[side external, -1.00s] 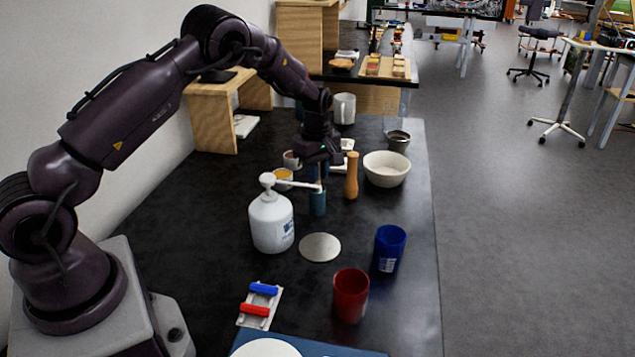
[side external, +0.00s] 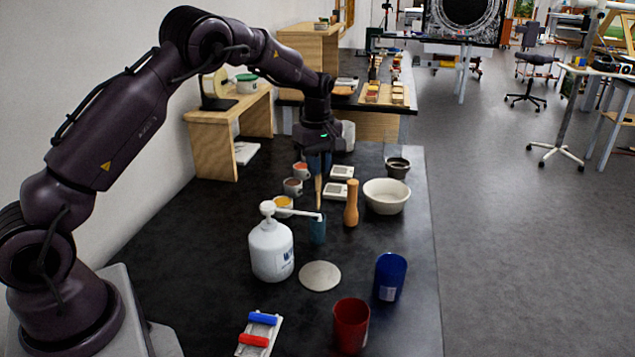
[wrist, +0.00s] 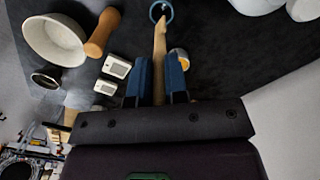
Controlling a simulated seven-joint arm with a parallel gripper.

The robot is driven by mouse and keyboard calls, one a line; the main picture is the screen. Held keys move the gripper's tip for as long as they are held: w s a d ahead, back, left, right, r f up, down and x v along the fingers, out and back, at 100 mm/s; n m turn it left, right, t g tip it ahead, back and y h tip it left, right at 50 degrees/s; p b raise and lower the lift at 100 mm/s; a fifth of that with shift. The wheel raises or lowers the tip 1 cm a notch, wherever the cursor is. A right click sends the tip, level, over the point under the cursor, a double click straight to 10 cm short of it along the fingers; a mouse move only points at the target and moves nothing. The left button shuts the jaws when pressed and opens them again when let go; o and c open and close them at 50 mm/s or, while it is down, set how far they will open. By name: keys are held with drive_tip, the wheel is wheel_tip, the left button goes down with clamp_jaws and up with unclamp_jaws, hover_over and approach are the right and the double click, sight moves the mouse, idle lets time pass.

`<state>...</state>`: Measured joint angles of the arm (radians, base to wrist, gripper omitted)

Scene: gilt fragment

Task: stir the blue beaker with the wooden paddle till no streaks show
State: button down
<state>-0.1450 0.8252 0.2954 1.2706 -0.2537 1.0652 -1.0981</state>
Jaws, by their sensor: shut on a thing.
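My gripper (side external: 319,168) is shut on the wooden paddle (side external: 319,194), which hangs upright above a small teal cup (side external: 317,231). In the wrist view the paddle (wrist: 160,45) runs from between my blue fingers (wrist: 159,75) to the rim of the teal cup (wrist: 152,12). I cannot tell whether its tip is still inside the cup. The blue beaker (side external: 390,277), with a white label, stands upright at the right of the table, nearer the camera and well apart from the paddle. Its contents are hidden by its wall.
A white pump bottle (side external: 270,250) stands beside the teal cup, its spout reaching toward it. A wooden pepper-mill shape (side external: 351,205) and white bowl (side external: 386,197) stand at right.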

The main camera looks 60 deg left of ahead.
drive_tip(key=w+d+r, duration=0.1)
drive_tip(key=d+r, duration=0.1)
drive_tip(key=d, duration=0.9)
drive_tip(key=w+d+r, duration=0.1)
drive_tip(key=d+r, duration=0.1)
drive_tip(key=d, duration=0.9)
drive_tip(key=shift+w+r, duration=0.2)
drive_tip(key=shift+w, duration=0.05)
wheel_tip(320, 180, down, 13)
drive_tip(key=shift+w+d, duration=0.1)
drive_tip(key=shift+d, duration=0.05)
